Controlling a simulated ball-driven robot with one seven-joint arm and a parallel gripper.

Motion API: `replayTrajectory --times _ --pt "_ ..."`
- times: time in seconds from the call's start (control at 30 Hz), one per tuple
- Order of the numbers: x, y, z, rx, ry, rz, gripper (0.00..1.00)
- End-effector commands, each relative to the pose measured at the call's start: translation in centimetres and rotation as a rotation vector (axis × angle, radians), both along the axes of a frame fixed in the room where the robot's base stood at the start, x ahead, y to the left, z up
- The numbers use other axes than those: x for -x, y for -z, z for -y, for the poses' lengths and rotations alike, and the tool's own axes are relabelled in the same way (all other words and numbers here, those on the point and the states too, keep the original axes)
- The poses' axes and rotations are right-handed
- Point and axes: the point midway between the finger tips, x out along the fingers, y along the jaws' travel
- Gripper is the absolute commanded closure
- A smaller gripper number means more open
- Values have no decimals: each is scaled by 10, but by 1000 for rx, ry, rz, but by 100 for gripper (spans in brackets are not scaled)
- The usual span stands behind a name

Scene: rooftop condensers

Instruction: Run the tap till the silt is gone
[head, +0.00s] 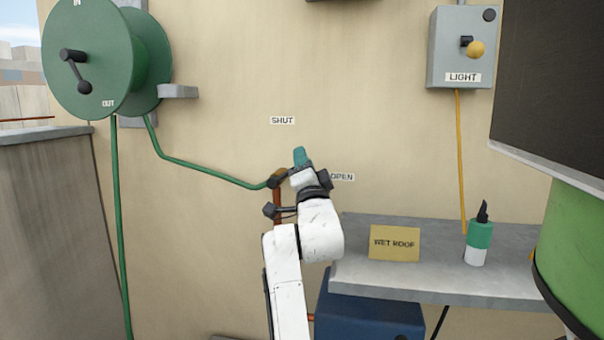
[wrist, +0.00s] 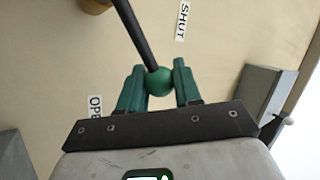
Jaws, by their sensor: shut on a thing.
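My gripper (head: 301,158) is in front of the wall, its teal fingers by the tap (head: 279,173). In the wrist view the teal fingers (wrist: 160,84) are shut on the green ball knob (wrist: 159,80) of a black lever (wrist: 133,35). The lever runs from the knob to a brass-coloured part at the top edge. The SHUT label (head: 283,120) is above the tap and the OPEN label (head: 342,177) is to its right; the lever points between them. A copper pipe (head: 277,207) drops below the tap. My arm hides part of the tap; no water or silt is visible.
A green hose reel (head: 92,62) hangs at upper left, its hose (head: 205,170) running towards the tap. A grey shelf (head: 450,285) holds a WET ROOF sign (head: 394,243) and a green-white bottle (head: 478,240). A LIGHT box (head: 458,45) and a green drum (head: 580,250) are right.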

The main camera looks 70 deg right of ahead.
Motion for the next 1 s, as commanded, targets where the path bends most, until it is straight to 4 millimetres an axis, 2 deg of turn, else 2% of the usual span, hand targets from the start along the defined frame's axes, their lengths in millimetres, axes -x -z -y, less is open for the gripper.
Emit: replayTrajectory --times 0.53,0.57,0.8,1.0 --pt "3 0 1 0 4 16 100" --pt "3 0 1 0 4 16 66" --pt "2 1 0 -1 3 16 44" --pt "1 1 0 -1 1 15 44"
